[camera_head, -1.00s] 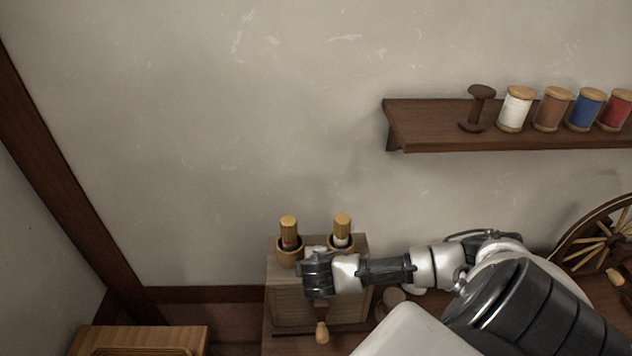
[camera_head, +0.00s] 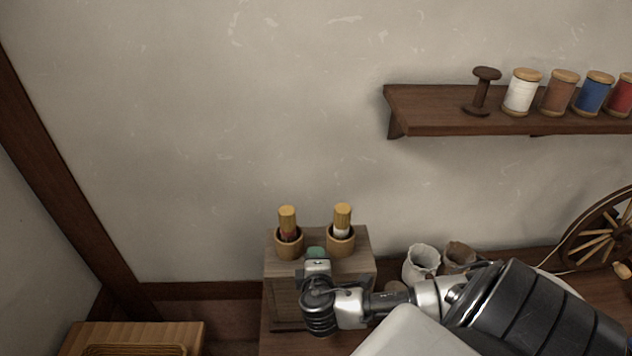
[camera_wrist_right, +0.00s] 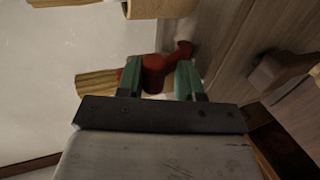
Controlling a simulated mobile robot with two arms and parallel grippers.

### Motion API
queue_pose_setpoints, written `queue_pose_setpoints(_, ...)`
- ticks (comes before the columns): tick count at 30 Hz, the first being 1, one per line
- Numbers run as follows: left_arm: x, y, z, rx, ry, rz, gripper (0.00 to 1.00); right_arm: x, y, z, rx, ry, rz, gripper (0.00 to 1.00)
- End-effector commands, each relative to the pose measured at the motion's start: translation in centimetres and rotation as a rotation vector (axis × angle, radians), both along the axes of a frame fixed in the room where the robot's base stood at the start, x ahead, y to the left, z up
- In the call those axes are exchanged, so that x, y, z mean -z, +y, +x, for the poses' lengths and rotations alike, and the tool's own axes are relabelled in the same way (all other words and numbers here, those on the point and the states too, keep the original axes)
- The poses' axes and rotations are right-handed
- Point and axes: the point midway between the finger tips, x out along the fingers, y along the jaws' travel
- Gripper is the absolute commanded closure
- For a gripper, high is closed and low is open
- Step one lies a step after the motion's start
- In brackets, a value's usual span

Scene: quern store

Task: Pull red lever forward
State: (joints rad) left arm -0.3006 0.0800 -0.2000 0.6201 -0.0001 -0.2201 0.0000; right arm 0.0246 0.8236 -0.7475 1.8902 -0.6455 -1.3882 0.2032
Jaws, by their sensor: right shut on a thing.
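My right gripper (camera_head: 316,253) is at the box's top edge, in front of and between the two cups. My gripper's body hides part of the box front. My left gripper is out of view.
Two small sacks (camera_head: 421,263) stand right of the box, near my right arm. A spinning wheel (camera_head: 598,240) stands at far right. A wall shelf (camera_head: 430,116) holds thread spools. A wooden chest (camera_head: 135,334) is at lower left.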

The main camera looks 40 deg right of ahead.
Motion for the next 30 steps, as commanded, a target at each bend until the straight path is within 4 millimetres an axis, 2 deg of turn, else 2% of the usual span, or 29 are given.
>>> queue_pose_setpoints(7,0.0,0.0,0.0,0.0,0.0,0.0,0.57,0.2,-0.2,0.0,0.004,0.004,-0.003,0.87)
queue_pose_setpoints(8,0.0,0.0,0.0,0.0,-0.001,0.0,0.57,0.2,-0.2,0.0,0.004,0.004,-0.002,0.59)
queue_pose_setpoints(12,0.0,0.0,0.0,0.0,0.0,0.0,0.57,0.2,-0.1,0.0,0.002,0.003,-0.001,0.38)
queue_pose_setpoints(23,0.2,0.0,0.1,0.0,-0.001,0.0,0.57,0.0,0.4,-0.5,-0.002,0.003,0.002,0.37)
queue_pose_setpoints(30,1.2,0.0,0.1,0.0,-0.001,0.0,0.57,-1.2,3.0,-3.6,-0.003,0.003,0.005,0.37)
